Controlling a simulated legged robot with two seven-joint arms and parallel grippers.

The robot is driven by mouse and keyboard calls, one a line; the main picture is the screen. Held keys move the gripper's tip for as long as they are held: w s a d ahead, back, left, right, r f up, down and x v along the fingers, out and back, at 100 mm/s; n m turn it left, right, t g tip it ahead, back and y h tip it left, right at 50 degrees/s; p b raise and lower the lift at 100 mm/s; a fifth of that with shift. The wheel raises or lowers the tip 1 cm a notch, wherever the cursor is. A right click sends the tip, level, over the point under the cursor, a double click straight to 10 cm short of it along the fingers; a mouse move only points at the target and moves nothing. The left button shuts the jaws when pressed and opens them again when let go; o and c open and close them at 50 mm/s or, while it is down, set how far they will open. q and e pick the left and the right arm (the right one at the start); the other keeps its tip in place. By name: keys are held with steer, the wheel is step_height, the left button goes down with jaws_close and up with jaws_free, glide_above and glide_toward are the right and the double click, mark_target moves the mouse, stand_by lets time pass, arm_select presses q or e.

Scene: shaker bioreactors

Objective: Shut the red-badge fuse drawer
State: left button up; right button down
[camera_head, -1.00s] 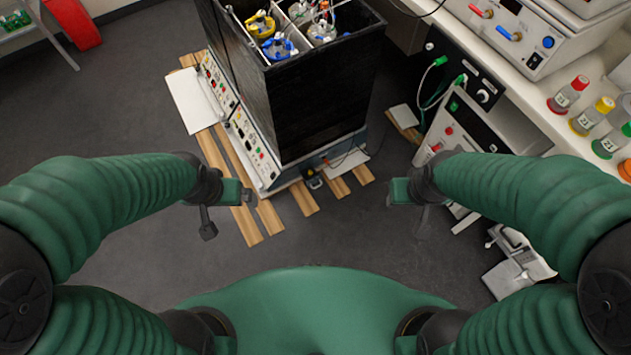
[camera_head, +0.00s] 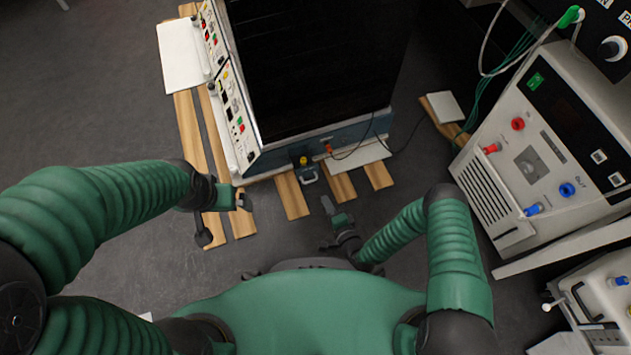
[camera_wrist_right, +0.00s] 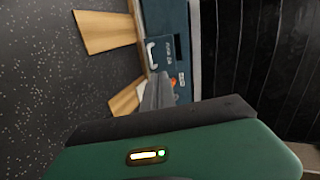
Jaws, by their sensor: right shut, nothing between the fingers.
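The dark cabinet has a blue lower front panel (camera_head: 350,133). A small pale handle (camera_head: 308,178) sticks out from this panel, with a yellow-and-black part (camera_head: 303,161) just above it. A small orange-red part (camera_head: 328,147) is to its right. In the right wrist view, the white handle (camera_wrist_right: 151,53) and an orange-red spot (camera_wrist_right: 173,82) show near the fingers. I cannot tell which part is the drawer's red badge. My right gripper (camera_head: 328,203) is shut and empty, just below the handle in the picture; it also shows in the wrist view (camera_wrist_right: 157,92). My left gripper (camera_head: 243,202) hangs left of it; its jaws are unclear.
Wooden slats (camera_head: 291,196) stick out under the cabinet. A black cable (camera_head: 365,141) hangs across the blue panel. A white instrument (camera_head: 535,140) with red and blue connectors stands at the right. The dark floor (camera_head: 110,100) is clear at the left.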

steer(key=shift+m+t, duration=0.4)
steer(key=shift+m, duration=0.2)
steer(key=b+x, duration=0.2)
steer(key=x, duration=0.2)
steer(key=b+x, duration=0.3)
steer(key=x, duration=0.2)
steer(key=f+b+x, duration=0.1)
steer(key=b+x, duration=0.2)
steer(key=x, duration=0.1)
steer(key=shift+w, duration=0.2)
arm_select(q)
steer(key=s+x, duration=0.2)
steer(key=x, duration=0.7)
steer(key=shift+d+f, duration=0.15)
steer(key=shift+f, duration=0.15)
steer(key=shift+w+r, duration=0.15)
arm_select(e)
steer(key=shift+w+d+r, duration=0.1)
